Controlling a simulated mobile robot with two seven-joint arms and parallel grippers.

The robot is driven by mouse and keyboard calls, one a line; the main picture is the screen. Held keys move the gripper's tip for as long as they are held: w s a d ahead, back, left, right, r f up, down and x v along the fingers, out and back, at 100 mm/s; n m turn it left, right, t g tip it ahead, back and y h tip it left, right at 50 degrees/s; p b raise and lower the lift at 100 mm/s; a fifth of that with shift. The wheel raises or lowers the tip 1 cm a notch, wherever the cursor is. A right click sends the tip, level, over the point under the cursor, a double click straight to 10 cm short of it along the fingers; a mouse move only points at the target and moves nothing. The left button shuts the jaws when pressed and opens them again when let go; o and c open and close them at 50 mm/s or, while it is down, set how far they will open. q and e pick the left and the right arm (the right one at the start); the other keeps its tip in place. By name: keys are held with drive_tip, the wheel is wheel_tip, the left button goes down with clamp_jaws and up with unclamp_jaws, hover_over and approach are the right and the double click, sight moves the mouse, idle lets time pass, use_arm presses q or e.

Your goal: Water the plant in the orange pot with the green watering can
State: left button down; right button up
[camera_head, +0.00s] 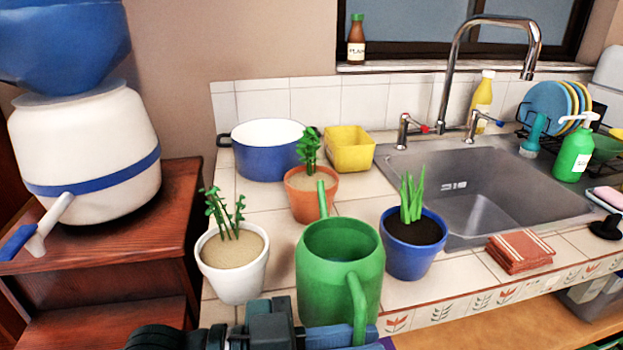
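The green watering can (335,262) is upright near the counter's front edge, its handle facing me and its spout pointing back toward the orange pot (313,203). The orange pot holds light soil and a leafy plant (309,150); the can's spout overlaps its front in the picture. My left gripper (352,336) is at the bottom edge, low by the can's handle. The frame edge and the can's handle hide its fingertips, so I cannot tell whether it is closed on the handle. The can's base is partly hidden. My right gripper is not in view.
A white pot (232,279) stands left of the can and a blue pot (412,256) right of it, both with plants. Behind are a blue saucepan (265,160) and yellow container (349,149). The sink (485,200) and folded cloth (519,252) are at the right.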

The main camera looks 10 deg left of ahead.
sight(349, 282)
use_arm(q)
drive_tip(key=r+n, duration=0.1)
drive_tip(key=w+r+n, duration=0.1)
drive_tip(key=r, duration=0.1)
drive_tip(key=w+r+p, duration=0.1)
drive_tip(key=shift+a+r+n, duration=0.2)
drive_tip(key=shift+a+n, duration=0.05)
drive_tip(key=shift+n, duration=0.15)
drive_tip(key=shift+w+f+b, duration=0.15)
drive_tip(key=shift+w+b, duration=0.05)
drive_tip(key=shift+b, duration=1)
drive_tip(key=shift+w+r+n+b, duration=0.2)
drive_tip(key=shift+n+b, duration=0.1)
drive_tip(key=shift+b, duration=0.4)
drive_tip(key=shift+a+r+b, duration=0.1)
drive_tip(key=shift+r+b, duration=0.25)
drive_tip(key=shift+b, duration=0.05)
drive_tip(key=shift+w+r+n+p, duration=0.15)
drive_tip(key=shift+r+n+p, duration=0.15)
drive_tip(key=shift+r+p, duration=0.45)
drive_tip(key=shift+w+a+r+n+p, duration=0.2)
drive_tip(key=shift+w+r+n+p, duration=0.2)
drive_tip(key=shift+w+r+p, duration=0.25)
drive_tip(key=shift+r, duration=0.1)
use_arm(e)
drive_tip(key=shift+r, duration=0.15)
use_arm(q)
drive_tip(key=shift+r, duration=0.15)
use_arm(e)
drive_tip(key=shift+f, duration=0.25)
